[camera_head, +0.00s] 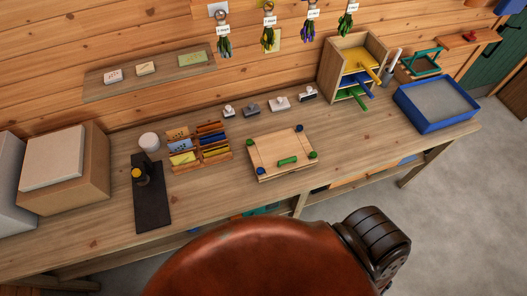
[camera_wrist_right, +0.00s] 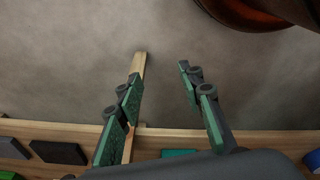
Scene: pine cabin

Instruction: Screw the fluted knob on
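I cannot single out a fluted knob for certain. In the head view, a pale wooden board (camera_head: 270,150) lies on the workbench with small green and blue knobs at its corners, such as a blue knob (camera_head: 299,128) and a green knob (camera_head: 313,154). A green bar (camera_head: 288,160) lies on its front part. A dark upright piece with a yellow top (camera_head: 137,173) stands on a black base (camera_head: 152,212) to the left. In the right wrist view my right gripper (camera_wrist_right: 160,75) is open and empty, with floor behind its fingers. My left gripper is not in view.
The workbench (camera_head: 350,141) has clear room right of the board. Left of the board stand a rack of small cards (camera_head: 184,157) and a white round container (camera_head: 149,141). Several small stamps sit behind it. A shelf unit (camera_head: 347,62) and a blue tray (camera_head: 437,125) stand at right.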

